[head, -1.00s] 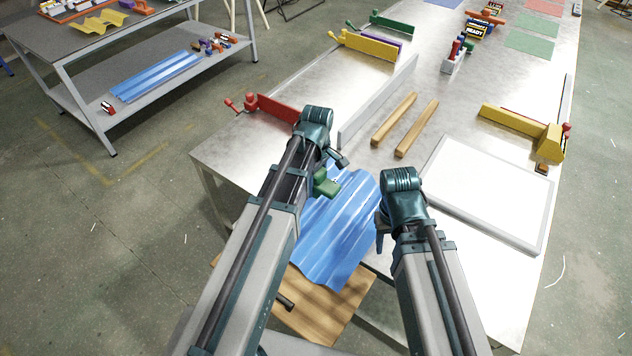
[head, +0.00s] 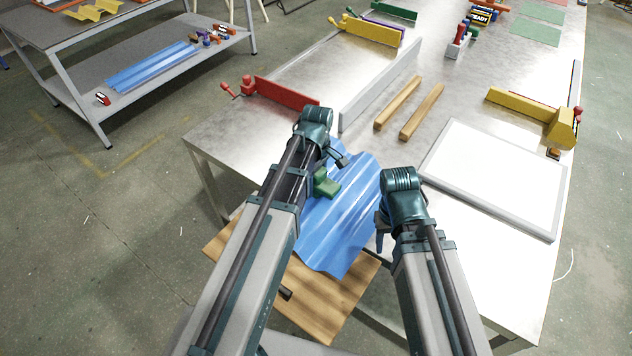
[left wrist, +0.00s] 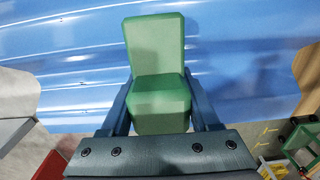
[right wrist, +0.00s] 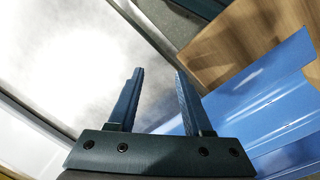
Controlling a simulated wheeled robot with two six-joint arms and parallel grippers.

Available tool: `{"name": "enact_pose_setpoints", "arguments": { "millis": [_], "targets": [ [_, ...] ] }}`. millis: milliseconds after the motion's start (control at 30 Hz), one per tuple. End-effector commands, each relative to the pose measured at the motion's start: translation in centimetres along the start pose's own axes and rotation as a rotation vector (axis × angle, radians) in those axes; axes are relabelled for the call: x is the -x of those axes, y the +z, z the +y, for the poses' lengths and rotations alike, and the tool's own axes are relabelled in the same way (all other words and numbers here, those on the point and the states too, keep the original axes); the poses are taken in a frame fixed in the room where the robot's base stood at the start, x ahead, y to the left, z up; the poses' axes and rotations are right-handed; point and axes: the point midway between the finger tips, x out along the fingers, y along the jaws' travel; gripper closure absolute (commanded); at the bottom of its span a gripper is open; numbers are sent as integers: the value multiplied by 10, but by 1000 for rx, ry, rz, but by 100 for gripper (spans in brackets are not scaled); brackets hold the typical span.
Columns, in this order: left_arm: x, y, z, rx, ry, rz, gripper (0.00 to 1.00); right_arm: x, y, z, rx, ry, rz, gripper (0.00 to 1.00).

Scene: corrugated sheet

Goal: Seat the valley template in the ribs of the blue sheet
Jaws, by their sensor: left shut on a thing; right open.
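The blue corrugated sheet (head: 345,225) lies at the near edge of the table, its ribs running away from me, partly hidden by my left arm. My left gripper (left wrist: 160,95) is shut on a green block (left wrist: 155,50), which I take to be the valley template. The green block also shows in the head view (head: 326,184), over the sheet's left part. I cannot tell whether it touches the ribs. My right gripper (right wrist: 160,75) is open and empty beside the sheet's right edge; the sheet shows at the right of the right wrist view (right wrist: 265,105).
A wooden board (head: 325,300) is below the sheet's near end. A white framed panel (head: 495,175) lies right, with two wooden bars (head: 420,112) behind. A red clamp piece (head: 285,93) and a grey upright strip (head: 380,85) stand beyond the left arm.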

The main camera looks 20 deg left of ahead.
Motion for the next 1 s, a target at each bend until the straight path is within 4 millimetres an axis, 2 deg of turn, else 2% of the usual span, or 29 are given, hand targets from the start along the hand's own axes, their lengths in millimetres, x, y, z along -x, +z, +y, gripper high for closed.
{"name": "enact_pose_setpoints", "arguments": {
  "millis": [700, 733, 900, 1000],
  "targets": [
    [-5, 0, 0, 0, 0, 0, 100, -5, 0, 0, 0, 0, 0, 50],
    [-5, 0, 0, 0, 0, 0, 36, -5, 0, 0, 0, 0, 0, 50],
    [-4, 0, 0, 0, 0, 0, 5, -4, 0, 0, 0, 0, 0, 50],
    [-4, 0, 0, 0, 0, 0, 3, -4, 0, 0, 0, 0, 0, 50]
  ]
}}
